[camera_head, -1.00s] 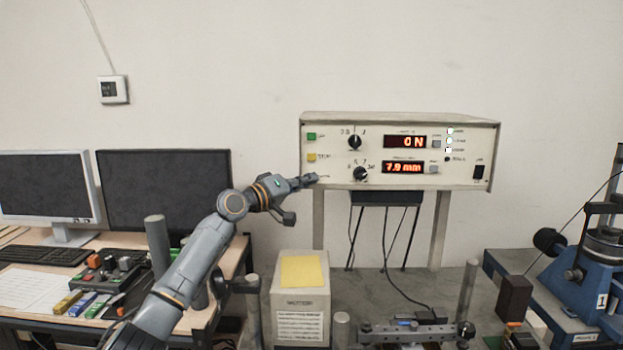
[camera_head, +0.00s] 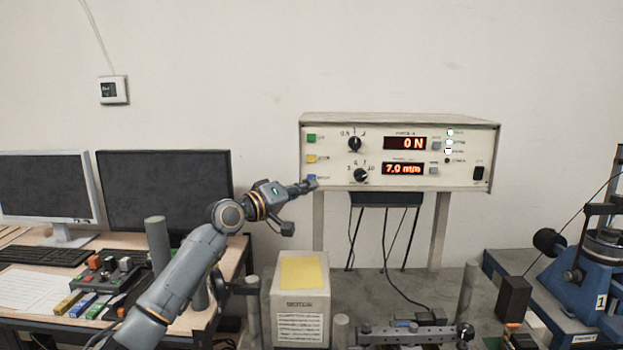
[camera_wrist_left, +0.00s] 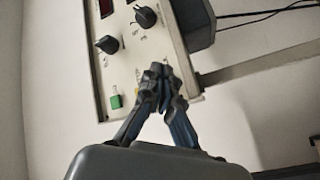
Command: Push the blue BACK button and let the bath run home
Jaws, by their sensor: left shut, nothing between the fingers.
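The control box (camera_head: 400,125) stands on legs against the wall. On its front left is a column of buttons: green (camera_head: 311,137), yellow (camera_head: 311,158) and the blue BACK button (camera_head: 312,177) at the bottom. My left gripper (camera_head: 311,186) is shut and empty, its tips at the lower edge of the blue button. I cannot tell whether they touch it. In the left wrist view the shut fingertips (camera_wrist_left: 159,72) hide the blue button, while the green button (camera_wrist_left: 116,101) shows beside them. My right gripper is not in view.
The box has two red displays, the upper reading 0 N (camera_head: 405,143) and the lower about 7.0 (camera_head: 403,168), plus two black knobs. A pale box with a yellow top (camera_head: 301,272) stands below. Monitors (camera_head: 163,190) are at left, a blue machine (camera_head: 590,285) at right.

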